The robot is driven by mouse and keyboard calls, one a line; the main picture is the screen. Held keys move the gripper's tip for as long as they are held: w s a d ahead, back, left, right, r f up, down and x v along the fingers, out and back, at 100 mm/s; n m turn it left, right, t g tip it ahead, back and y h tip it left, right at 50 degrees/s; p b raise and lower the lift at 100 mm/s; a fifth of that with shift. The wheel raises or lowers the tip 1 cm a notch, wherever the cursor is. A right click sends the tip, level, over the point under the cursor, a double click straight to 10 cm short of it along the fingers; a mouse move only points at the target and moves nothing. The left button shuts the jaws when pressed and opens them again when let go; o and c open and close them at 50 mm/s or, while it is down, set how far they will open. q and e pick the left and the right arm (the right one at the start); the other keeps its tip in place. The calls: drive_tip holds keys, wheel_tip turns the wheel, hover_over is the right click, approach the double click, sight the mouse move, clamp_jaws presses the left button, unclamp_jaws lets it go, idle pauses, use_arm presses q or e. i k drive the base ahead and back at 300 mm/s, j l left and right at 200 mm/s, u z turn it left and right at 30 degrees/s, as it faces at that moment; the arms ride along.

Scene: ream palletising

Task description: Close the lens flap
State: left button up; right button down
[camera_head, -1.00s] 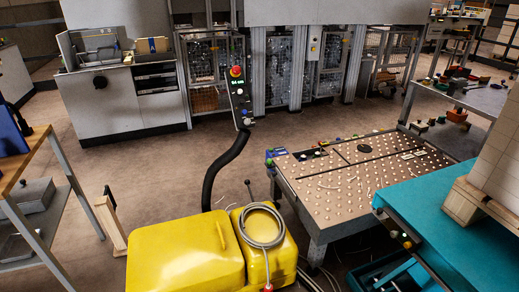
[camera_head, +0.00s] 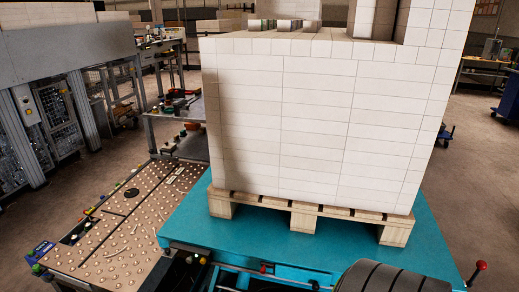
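I cannot make out a lens flap in the head view. Neither of my grippers is in view.
White reams (camera_head: 310,130) stand stacked on a wooden pallet (camera_head: 303,222) on a teal platform (camera_head: 262,243). A tan table with pale studs (camera_head: 125,225) is at left. A grey banded cylinder (camera_head: 392,279) shows at the bottom edge.

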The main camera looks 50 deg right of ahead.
sight(170, 252)
drive_tip(key=k+l+z, duration=0.15)
drive_tip(key=z, duration=0.25)
drive_tip(key=k+l+z, duration=0.1)
drive_tip(key=z, duration=0.3)
